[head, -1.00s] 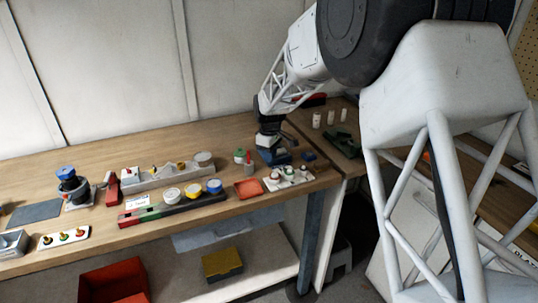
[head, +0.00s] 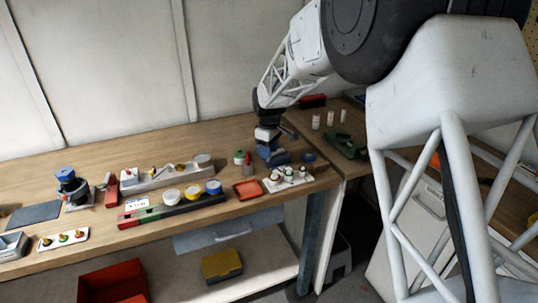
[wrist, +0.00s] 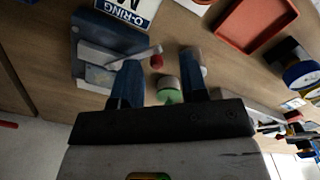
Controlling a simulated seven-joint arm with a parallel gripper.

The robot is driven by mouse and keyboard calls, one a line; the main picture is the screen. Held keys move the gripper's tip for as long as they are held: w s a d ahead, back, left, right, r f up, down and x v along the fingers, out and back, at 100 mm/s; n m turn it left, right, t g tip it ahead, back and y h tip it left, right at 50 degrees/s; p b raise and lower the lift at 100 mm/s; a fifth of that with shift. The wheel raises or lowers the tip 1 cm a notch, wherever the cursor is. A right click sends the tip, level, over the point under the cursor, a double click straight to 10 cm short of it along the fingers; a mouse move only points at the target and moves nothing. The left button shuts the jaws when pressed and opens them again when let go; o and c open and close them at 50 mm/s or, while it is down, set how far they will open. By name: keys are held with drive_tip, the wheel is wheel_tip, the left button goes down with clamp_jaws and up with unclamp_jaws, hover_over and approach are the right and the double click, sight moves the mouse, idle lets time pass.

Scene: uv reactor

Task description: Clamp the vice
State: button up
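The blue-and-grey vice (head: 272,154) stands near the right end of the wooden bench, directly below my gripper (head: 268,134) in the head view. In the wrist view the vice (wrist: 98,50) is at upper left, beside the left finger. A pale rod with a red end (wrist: 157,61) reaches from its side toward the space between the fingers; whether this is the vice handle is not certain. My gripper (wrist: 160,83) is open, its two blue fingers wide apart with nothing held. A green-topped jar (wrist: 168,92) shows beyond and between the fingers. The vice jaws are not clear.
A red tray (head: 248,190) and a white holder with small bottles (head: 287,179) stand in front of the vice. The green-topped jar (head: 239,157) is to its left. A second bench with white bottles (head: 316,121) is at right.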

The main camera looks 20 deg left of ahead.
drive_tip(key=shift+r, duration=2.5)
drive_tip(key=shift+d+r, duration=0.1)
drive_tip(key=s+d+r+m, duration=0.3)
drive_tip(key=s+d+r, duration=0.15)
drive_tip(key=d, duration=0.55)
drive_tip(key=s+d+r+m+t, duration=0.15)
drive_tip(key=s+d+r, duration=0.3)
drive_tip(key=d, duration=0.65)
drive_tip(key=s+d+r+m, duration=0.3)
drive_tip(key=s+d, duration=0.2)
drive_tip(key=d, duration=0.5)
drive_tip(key=s+d+f+m, duration=0.1)
drive_tip(key=s+d+m, duration=0.2)
drive_tip(key=s+d, duration=0.3)
drive_tip(key=s+d+f+m, duration=0.1)
drive_tip(key=s+d+m, duration=0.2)
drive_tip(key=s+d, duration=0.4)
drive_tip(key=s+d+f+m+t, duration=0.1)
drive_tip(key=s+d+m, duration=0.2)
drive_tip(key=s, duration=1.2)
drive_tip(key=d, duration=0.3)
drive_tip(key=shift+s+d+f, duration=0.2)
drive_tip(key=shift+d+f, duration=0.1)
drive_tip(key=shift+f, duration=0.1)
